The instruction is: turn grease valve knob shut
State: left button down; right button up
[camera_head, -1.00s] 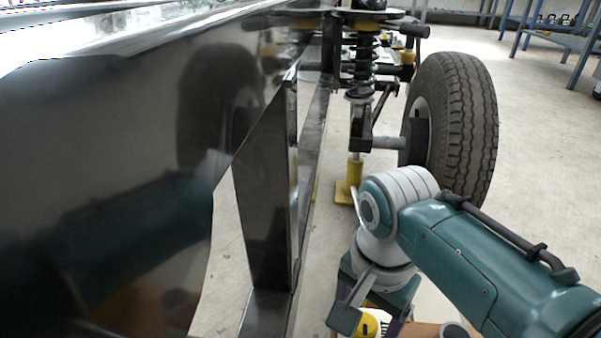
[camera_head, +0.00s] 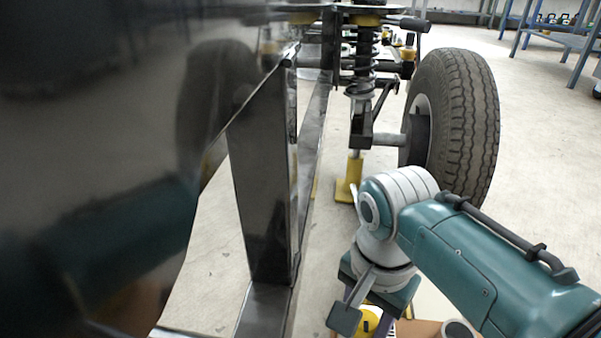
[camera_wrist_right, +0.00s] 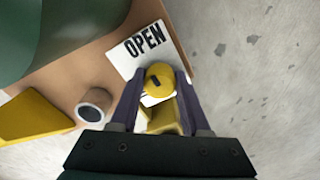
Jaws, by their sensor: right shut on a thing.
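The yellow round valve knob (camera_wrist_right: 158,79) with a short dark mark on its top sits between the two purple fingers of my right gripper (camera_wrist_right: 159,82) in the right wrist view. The gripper is shut on it. A yellow body shows below the knob, partly hidden by the gripper. A white sign reading OPEN (camera_wrist_right: 141,46) lies beside the knob. In the head view my right gripper points down at the bottom middle, and yellow (camera_head: 370,321) shows there, partly hidden by it. My left gripper is not in view.
A brown board (camera_wrist_right: 70,75) holds a grey cup-like cylinder (camera_wrist_right: 94,104) and a yellow block (camera_wrist_right: 30,118). In the head view a tyre (camera_head: 458,125) and a coil spring (camera_head: 366,65) stand beyond my right arm. A dark glossy panel (camera_head: 90,150) fills the left.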

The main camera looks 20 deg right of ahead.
grip_shut()
jog(key=n+p, duration=0.2)
jog(key=p, duration=0.1)
jog(key=shift+r+n, duration=0.2)
jog(key=shift+n, duration=0.2)
jog(key=shift+n+p, duration=0.5)
jog(key=shift+n, duration=0.3)
jog(key=n+p, duration=0.1)
jog(key=n, duration=0.1)
jog(key=shift+d+f+n, duration=0.1)
jog(key=shift+f+n, duration=0.05)
jog(key=shift+n, duration=0.25)
jog(key=n+p, duration=0.1)
jog(key=n, duration=0.4)
jog(key=shift+s, duration=0.1)
jog(key=n, duration=0.5)
jog(key=shift+d+f+n, duration=0.1)
jog(key=shift+f+n, duration=0.05)
jog(key=shift+n, duration=0.15)
